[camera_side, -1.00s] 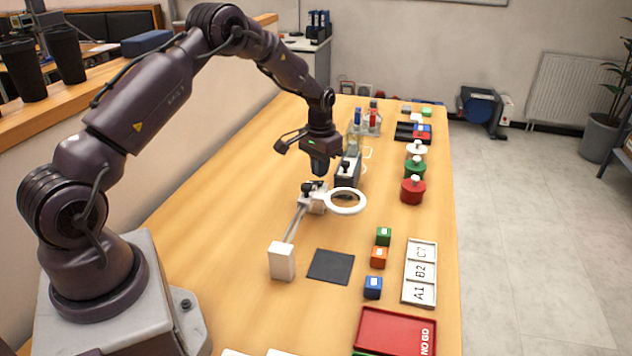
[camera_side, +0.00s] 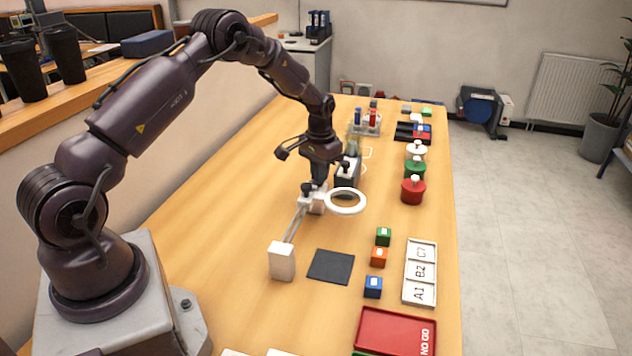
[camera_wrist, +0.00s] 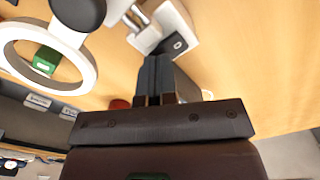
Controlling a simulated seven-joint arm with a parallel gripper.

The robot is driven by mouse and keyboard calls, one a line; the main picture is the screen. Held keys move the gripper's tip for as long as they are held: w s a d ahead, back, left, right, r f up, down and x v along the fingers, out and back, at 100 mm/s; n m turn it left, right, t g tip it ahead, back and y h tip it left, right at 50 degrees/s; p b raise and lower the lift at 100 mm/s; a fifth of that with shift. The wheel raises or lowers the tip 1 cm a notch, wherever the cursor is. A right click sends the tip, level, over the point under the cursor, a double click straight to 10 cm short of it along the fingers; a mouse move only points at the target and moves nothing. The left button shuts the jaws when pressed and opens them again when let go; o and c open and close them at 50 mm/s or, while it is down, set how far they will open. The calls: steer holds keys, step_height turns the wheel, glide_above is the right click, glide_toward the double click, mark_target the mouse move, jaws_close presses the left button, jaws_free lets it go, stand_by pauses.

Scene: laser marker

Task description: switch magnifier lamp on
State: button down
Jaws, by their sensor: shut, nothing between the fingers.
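The magnifier lamp has a white block base (camera_side: 282,261), a thin arm, and a white ring head (camera_side: 345,201) with a black knob by the joint. In the wrist view the ring (camera_wrist: 86,72) is at the left. A white housing (camera_wrist: 190,22) carries a dark plate with a small round light-marked feature (camera_wrist: 178,44), which looks like a switch. My gripper (camera_side: 319,187) is shut and empty, pointing down right at the lamp's head joint. In the wrist view its fingertips (camera_wrist: 158,60) are just beside the dark plate; I cannot tell whether they touch it.
A dark grey device (camera_side: 347,175) with a black knob stands close behind the lamp head. Small cubes (camera_side: 373,287), a dark mat (camera_side: 331,266) and a red tray (camera_side: 395,332) lie nearer.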

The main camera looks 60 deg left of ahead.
steer(key=shift+r, duration=3.5)
steer(key=shift+s+f, duration=0.1)
steer(key=shift+f, duration=0.05)
steer(key=s, duration=0.1)
steer(key=s+d, duration=0.1)
steer(key=shift+s+d+f+g, duration=0.25)
steer(key=shift+s+f+g, duration=0.05)
steer(key=shift+s+g, duration=0.1)
steer(key=s+d+r+m+t, duration=0.1)
steer(key=s+d+r+t, duration=0.2)
steer(key=s+d+r, duration=0.6)
steer(key=s+d+r+m+t, duration=0.2)
steer(key=s+d+r+t, duration=0.1)
steer(key=s+d+r, duration=0.7)
steer(key=s+r, duration=0.2)
steer(key=s, duration=0.2)
steer(key=shift+s+d+r, duration=0.15)
steer(key=shift+s+r, duration=0.05)
steer(key=shift+s, duration=0.2)
